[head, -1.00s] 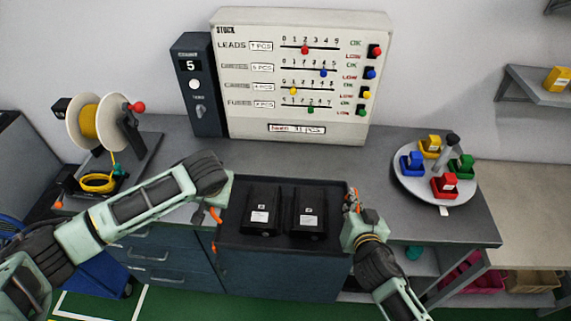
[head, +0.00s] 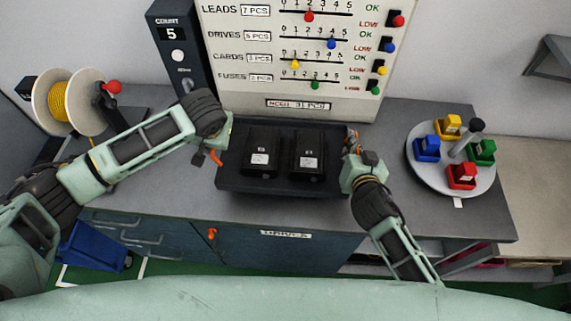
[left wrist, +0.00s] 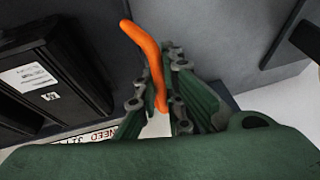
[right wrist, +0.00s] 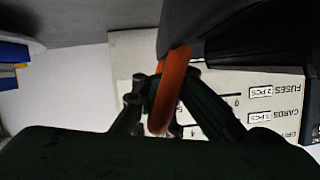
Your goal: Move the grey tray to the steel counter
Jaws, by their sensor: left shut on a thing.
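The dark grey tray (head: 232,182) is over the steel-grey counter (head: 405,217) in the head view, roughly level. Two black boxes with white labels (head: 261,155) (head: 307,158) lie in it side by side. My left gripper (head: 220,146) is shut on the orange handle at the tray's left side, and the handle (left wrist: 150,62) stands between its fingers in the left wrist view. My right gripper (head: 352,150) is at the right side, its fingers closed around the other orange handle (right wrist: 170,88). Whether the tray's underside touches the counter is hidden.
A stock board (head: 300,60) with sliders stands behind the tray, beside a dark counter box (head: 178,45). A round turntable (head: 425,172) with coloured bins is close on the right. A yellow wire spool (head: 62,108) is on the left. Bare counter lies in front of the tray.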

